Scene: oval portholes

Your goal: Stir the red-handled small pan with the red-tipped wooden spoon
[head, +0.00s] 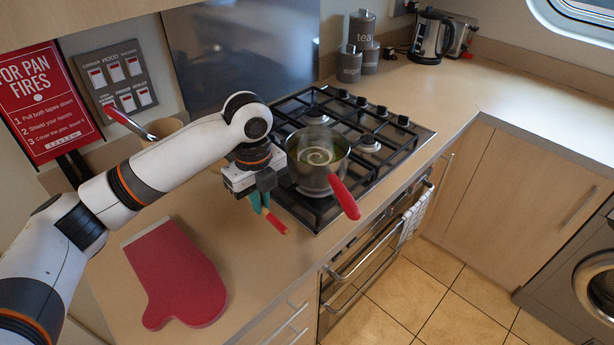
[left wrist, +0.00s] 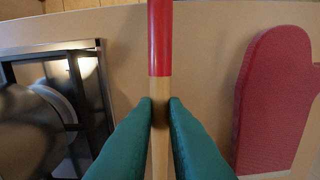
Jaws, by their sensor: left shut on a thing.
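The small pan (head: 318,180) sits on the front left of the hob, its red handle (head: 345,198) pointing to the front right. Pale greenish contents with a swirl (head: 320,156) show inside it. My left gripper (head: 261,203) is just left of the pan, over the counter by the hob's edge. Its green fingers (left wrist: 160,110) are shut on the wooden shaft of the spoon (left wrist: 160,88). The spoon's red tip (head: 277,225) sticks out below the fingers in the head view. The spoon's other end is hidden. My right gripper is not in view.
A red oven mitt (head: 175,275) lies on the counter at front left. A pot (head: 163,128) with a red-handled utensil (head: 130,122) stands behind my left arm. The black hob grates (head: 375,127) extend right and behind the pan. Grey canisters (head: 362,45) and a kettle (head: 430,38) stand at the back.

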